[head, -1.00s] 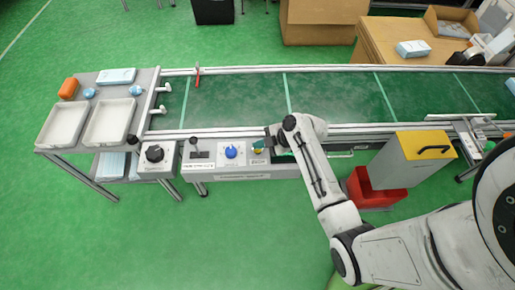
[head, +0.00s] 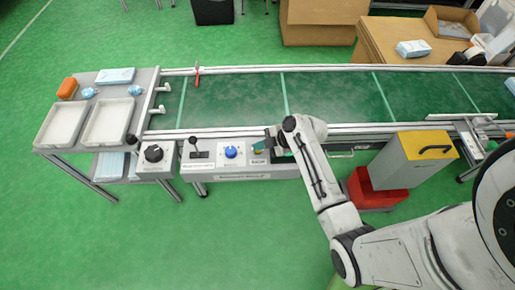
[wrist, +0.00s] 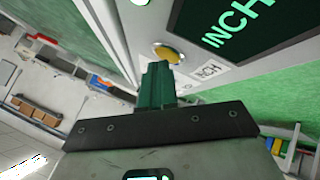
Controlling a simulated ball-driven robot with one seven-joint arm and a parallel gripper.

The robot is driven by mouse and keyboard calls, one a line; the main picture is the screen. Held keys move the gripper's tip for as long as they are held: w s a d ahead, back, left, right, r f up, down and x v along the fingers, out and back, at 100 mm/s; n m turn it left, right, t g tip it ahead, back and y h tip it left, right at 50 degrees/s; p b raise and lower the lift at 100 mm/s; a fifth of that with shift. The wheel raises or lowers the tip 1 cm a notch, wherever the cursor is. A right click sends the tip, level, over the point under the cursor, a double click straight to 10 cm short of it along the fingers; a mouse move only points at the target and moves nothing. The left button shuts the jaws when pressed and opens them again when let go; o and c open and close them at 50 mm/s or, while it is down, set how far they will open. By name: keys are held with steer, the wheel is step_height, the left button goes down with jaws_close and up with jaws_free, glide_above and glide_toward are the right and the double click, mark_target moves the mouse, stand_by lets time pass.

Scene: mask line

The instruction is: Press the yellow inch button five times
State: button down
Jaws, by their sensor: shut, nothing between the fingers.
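In the head view only a small yellow bit of the button (head: 258,152) shows beside my gripper (head: 271,142). In the wrist view the green fingers of my gripper (wrist: 158,68) are closed together and empty. Their tips overlap the button's near edge in the picture. I cannot tell whether they touch it or hover just short of it.
A blue knob (head: 231,152) and a black lever (head: 198,150) sit left of the button on the same panel. A dark display (wrist: 235,25) with green INCH letters is close by. The green conveyor belt (head: 330,95) runs behind. A red bin (head: 375,190) stands right.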

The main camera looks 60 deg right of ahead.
steer(key=shift+r+p, duration=0.6)
steer(key=shift+r, duration=0.25)
steer(key=shift+r+p, duration=1.85)
steer(key=shift+r, duration=0.7)
stand_by(0.8)
step_height(320, 180, up, 4)
steer(key=p, duration=0.9)
steer(key=shift+f, duration=0.1)
steer(key=shift+f, duration=0.25)
